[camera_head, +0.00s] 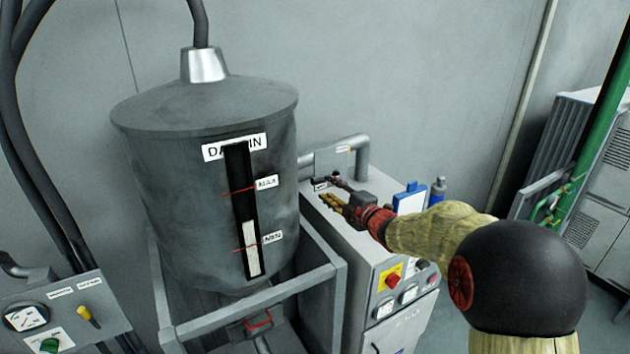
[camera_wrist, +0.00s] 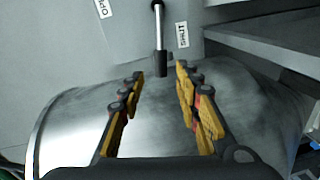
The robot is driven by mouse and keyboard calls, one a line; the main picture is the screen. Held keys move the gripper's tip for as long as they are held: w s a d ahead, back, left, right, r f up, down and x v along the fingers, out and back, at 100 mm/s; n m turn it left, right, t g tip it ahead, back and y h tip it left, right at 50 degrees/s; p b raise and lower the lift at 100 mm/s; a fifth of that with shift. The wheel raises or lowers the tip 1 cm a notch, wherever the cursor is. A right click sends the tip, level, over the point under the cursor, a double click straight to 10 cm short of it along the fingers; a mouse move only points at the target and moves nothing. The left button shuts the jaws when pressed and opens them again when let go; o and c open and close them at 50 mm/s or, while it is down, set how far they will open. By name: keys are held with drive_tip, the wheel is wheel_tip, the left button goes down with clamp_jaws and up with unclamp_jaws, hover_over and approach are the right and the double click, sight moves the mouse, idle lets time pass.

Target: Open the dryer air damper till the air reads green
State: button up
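The damper lever (camera_wrist: 158,30) is a thin metal rod with a dark knob at its end, in the wrist view. It sits on a grey duct between a label at the left (camera_wrist: 103,8), perhaps OPEN, and one reading like SHUT (camera_wrist: 182,34); it stands closer to the latter. My gripper (camera_wrist: 160,73) is open, its yellow-padded fingers on either side of the knob's end, with gaps visible. In the head view my gripper (camera_head: 330,193) is at the duct box (camera_head: 334,160) on the dryer cabinet. Two small dials (camera_head: 386,308) are on the cabinet front, too small to read.
A large grey hopper (camera_head: 165,180) with a level window stands left of the cabinet on a metal frame (camera_head: 235,308). A red button on yellow (camera_head: 392,280) is on the cabinet front. A blue-edged clipboard (camera_head: 410,200) and blue bottle (camera_head: 437,192) stand near my arm.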

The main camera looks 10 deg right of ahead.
sight(319, 182)
drive_tip(key=p+x, duration=0.1)
drive_tip(key=x, duration=0.6)
drive_tip(key=shift+w+a+f+p, duration=0.1)
drive_tip(key=shift+w+a+p, duration=0.1)
drive_tip(key=shift+w+p, duration=0.1)
drive_tip(key=c, duration=0.4)
clamp_jaws()
